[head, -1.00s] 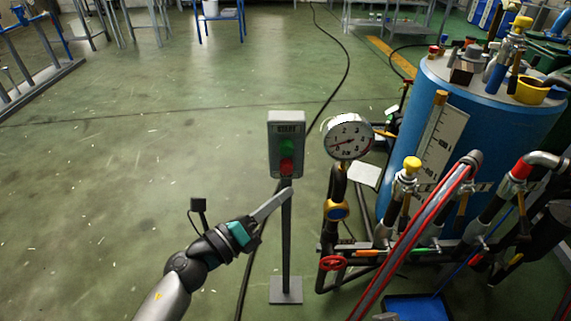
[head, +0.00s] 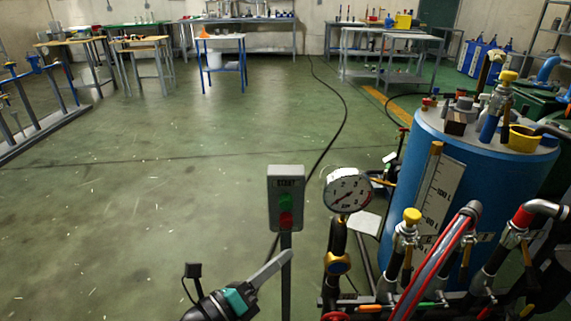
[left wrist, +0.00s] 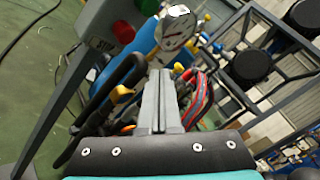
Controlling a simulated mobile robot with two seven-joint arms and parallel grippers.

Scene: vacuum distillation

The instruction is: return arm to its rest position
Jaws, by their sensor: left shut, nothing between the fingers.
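My left gripper (head: 272,268) is at the bottom centre of the head view. Its long grey fingers are shut with nothing between them and point up and right, near the post below the start box (head: 286,184). I cannot tell if they touch the post. The box has a green button (head: 285,201) above a red button (head: 286,220). In the left wrist view the shut fingers (left wrist: 160,100) point up, with the control box (left wrist: 125,22) at upper left. My right gripper is in neither view.
A pressure gauge (head: 347,190) on a dark pipe stands right of the box. Yellow-topped valves (head: 412,216), red-striped hoses and a blue tank (head: 455,135) fill the right side. Green floor (head: 150,200) is clear on the left. Workbenches (head: 245,22) stand at the back.

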